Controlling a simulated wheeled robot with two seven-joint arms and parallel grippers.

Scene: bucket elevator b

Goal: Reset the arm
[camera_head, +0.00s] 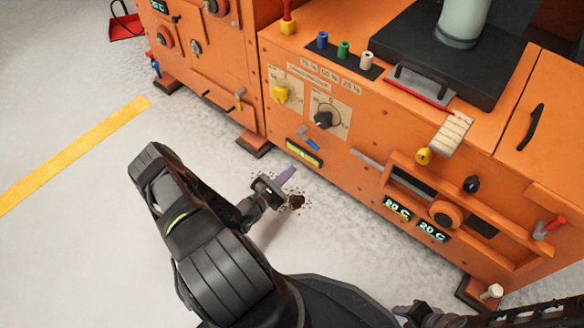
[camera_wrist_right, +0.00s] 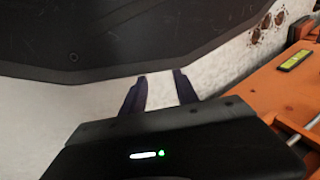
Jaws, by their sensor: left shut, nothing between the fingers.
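My left arm comes in from the lower left of the head view and reaches over the floor. Its gripper (camera_head: 288,174) has purple fingers that are shut and empty, in front of the orange machine (camera_head: 350,150) and apart from it. My right gripper (camera_head: 401,310) is at the bottom edge of the head view, partly cut off. In the right wrist view its two purple fingers (camera_wrist_right: 160,76) stand apart with bare floor showing between them, so it is open and empty.
A dark crumbly spill (camera_head: 297,202) lies on the floor beside my left gripper. The machine's front carries knobs, displays and a red-handled lever (camera_head: 550,227). A second orange cabinet (camera_head: 205,60) stands at the back left. The floor by the yellow stripe (camera_head: 75,155) is clear.

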